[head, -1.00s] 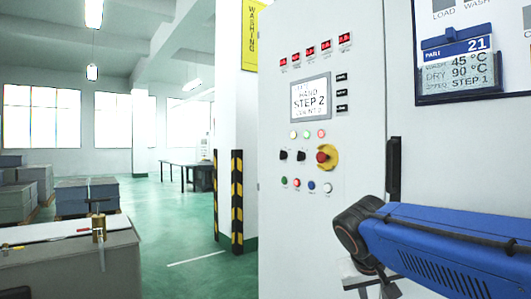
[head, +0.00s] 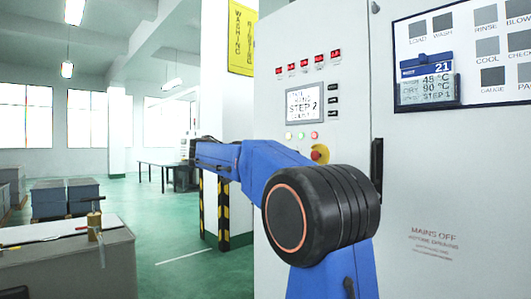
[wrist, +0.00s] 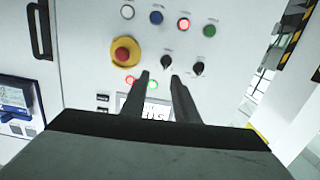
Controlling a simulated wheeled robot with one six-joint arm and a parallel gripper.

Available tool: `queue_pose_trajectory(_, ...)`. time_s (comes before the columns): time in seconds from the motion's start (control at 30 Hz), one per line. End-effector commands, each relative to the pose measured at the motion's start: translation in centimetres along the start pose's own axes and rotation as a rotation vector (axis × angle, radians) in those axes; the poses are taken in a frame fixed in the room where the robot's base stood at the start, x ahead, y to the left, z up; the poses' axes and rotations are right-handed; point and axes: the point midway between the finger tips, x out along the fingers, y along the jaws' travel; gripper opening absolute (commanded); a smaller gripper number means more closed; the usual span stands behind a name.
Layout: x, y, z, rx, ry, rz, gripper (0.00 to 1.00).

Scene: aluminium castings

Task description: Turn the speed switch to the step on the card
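The card (head: 428,82) on the cabinet's right side has a blue header with 21 and reads STEP 1 at the bottom. The display (head: 305,103) on the panel reads STEP 2, and part of it also shows in the wrist view (wrist: 155,113). Two black rotary switches, one on the left (wrist: 166,62) and one on the right (wrist: 198,68), show in the wrist view. Their labels are too small to tell which is the speed switch. My gripper (wrist: 160,77) is open, its fingertips apart and just below the switches in that picture. My arm hides the switches in the head view.
A red stop button on a yellow base (wrist: 123,55) sits close beside the switches. Several round buttons, such as a red one (wrist: 183,23), line the panel. A black cabinet handle (head: 376,172) stands right of my arm. A workbench (head: 70,265) is at left.

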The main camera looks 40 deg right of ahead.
Motion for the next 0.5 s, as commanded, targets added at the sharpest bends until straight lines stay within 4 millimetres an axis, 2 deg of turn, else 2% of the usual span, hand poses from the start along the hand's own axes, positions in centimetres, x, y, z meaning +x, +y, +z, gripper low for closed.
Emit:
queue_pose_trajectory(0.1, 0.4, -0.9, -1.3, 0.044, 0.045, 0.019, 0.27)
queue_pose_trajectory(0.27, 1.1, -1.1, -1.8, 0.059, 0.061, 0.026, 0.27)
queue_pose_trajectory(0.5, 4.5, -0.9, -1.9, 0.057, 0.059, 0.027, 0.27)
